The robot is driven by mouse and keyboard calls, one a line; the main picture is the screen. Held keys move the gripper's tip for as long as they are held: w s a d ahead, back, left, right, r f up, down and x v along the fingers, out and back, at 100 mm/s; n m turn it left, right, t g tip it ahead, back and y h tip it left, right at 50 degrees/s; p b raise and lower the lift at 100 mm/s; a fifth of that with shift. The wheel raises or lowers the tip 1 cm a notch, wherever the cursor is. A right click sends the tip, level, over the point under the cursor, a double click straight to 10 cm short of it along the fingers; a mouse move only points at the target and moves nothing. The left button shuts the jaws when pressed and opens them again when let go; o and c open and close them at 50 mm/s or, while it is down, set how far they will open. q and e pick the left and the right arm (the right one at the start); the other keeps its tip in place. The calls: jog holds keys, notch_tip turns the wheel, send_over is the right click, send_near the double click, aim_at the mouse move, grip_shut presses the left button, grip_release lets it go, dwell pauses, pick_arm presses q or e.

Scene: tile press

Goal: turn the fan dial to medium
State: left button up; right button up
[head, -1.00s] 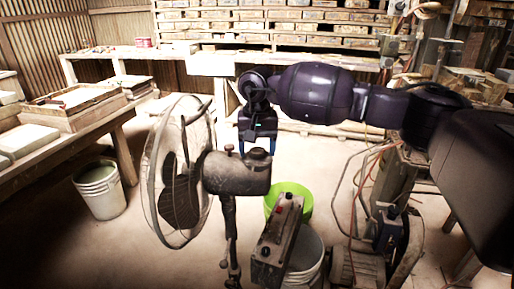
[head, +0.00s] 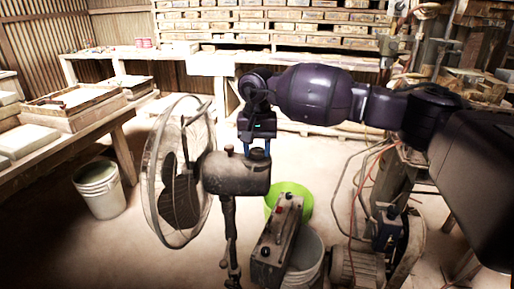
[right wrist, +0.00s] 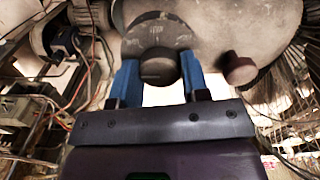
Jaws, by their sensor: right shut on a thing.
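The grey pedestal fan has a round wire cage (head: 178,190) on the left and a dark motor housing (head: 236,176) on the right. My right gripper (head: 257,150) comes down onto the rear top of the housing. In the right wrist view its two blue fingers (right wrist: 159,68) are shut on the round dark fan dial (right wrist: 158,66), one on each side. In the head view the dial is largely hidden by the gripper. My left gripper is not in view.
A smaller round knob (right wrist: 238,68) sits beside the dial on the housing. A control box (head: 278,238) with a red button, a green bucket (head: 297,197) and hanging cables stand right of the fan. A white bucket (head: 101,190) stands left.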

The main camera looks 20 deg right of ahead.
jog(key=m, duration=0.3)
jog(key=shift+r+p, duration=0.15)
jog(key=shift+p, duration=0.2)
jog(key=m+p, duration=0.1)
jog(key=m, duration=0.2)
jog(key=shift+m, duration=0.3)
jog(key=m, duration=0.2)
jog(key=shift+m+p, duration=0.3)
jog(key=shift+p, duration=0.05)
jog(key=m+p, duration=0.1)
jog(key=m, duration=0.1)
jog(key=shift+r+m, duration=0.1)
jog(key=shift+m, duration=0.3)
jog(key=shift+m+p, duration=0.4)
jog(key=shift+m, duration=0.8)
jog(key=shift+m+p, duration=0.4)
jog(key=shift+m, duration=0.8)
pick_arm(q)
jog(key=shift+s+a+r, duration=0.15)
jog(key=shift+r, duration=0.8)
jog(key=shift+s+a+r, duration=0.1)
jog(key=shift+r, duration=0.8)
pick_arm(e)
jog(key=shift+f, duration=0.2)
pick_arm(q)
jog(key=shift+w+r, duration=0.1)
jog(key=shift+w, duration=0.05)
pick_arm(e)
jog(key=o, duration=0.9)
